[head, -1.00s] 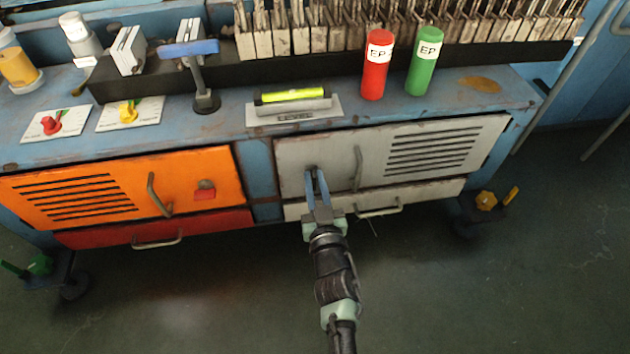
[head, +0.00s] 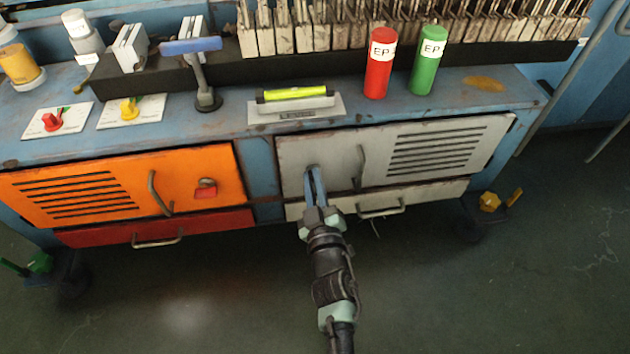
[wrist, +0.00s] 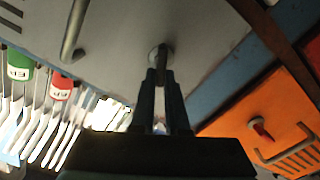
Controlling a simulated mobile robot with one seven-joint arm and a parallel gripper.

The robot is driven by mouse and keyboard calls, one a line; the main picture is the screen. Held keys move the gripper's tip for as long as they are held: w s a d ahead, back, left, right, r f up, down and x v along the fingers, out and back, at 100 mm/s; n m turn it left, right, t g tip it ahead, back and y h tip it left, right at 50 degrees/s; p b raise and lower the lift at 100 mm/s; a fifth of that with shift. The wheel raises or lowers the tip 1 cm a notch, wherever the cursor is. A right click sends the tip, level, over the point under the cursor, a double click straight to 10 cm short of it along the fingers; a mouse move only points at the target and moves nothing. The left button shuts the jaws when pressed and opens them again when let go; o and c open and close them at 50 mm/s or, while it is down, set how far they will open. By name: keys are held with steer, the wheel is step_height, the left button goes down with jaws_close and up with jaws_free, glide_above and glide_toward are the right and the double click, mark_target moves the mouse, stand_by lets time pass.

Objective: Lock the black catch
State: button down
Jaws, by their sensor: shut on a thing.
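The catch is a small dark knob at the left side of the grey door (head: 340,150); my gripper mostly hides it in the head view. In the wrist view the catch (wrist: 160,55) shows between my fingertips, against the grey door panel. My gripper (head: 313,172) reaches up to the door from below. Its two blue-grey fingers are shut on the catch, and they also show in the wrist view (wrist: 161,75). The catch's exact angle is hard to tell. The grey door looks closed.
A bar handle (head: 360,167) stands out just right of my gripper. A pale drawer (head: 430,197) with a handle lies below. The orange door (head: 100,185) with a red catch (head: 206,188) is at left. Red (head: 377,70) and green (head: 425,65) cylinders stand on the bench top.

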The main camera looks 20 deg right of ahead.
steer(key=shift+s+d+f+n+b, duration=0.1)
steer(key=shift+f+n+b, duration=0.3)
steer(key=shift+n, duration=1.55)
steer(key=shift+a+f+n+b, duration=0.15)
steer(key=shift+n+b, duration=0.5)
steer(key=shift+n, duration=1.35)
steer(key=shift+s+d+f+n+b, duration=0.15)
steer(key=shift+f+n+b, duration=0.3)
steer(key=shift+n, duration=1.5)
steer(key=shift+w+r, duration=0.1)
steer(key=shift+r, duration=0.05)
steer(key=c, duration=0.9)
jaws_free()
steer(key=shift+c, duration=0.2)
steer(key=shift+w+r, duration=0.1)
steer(key=shift+a, duration=0.2)
steer(key=shift+n, duration=0.3)
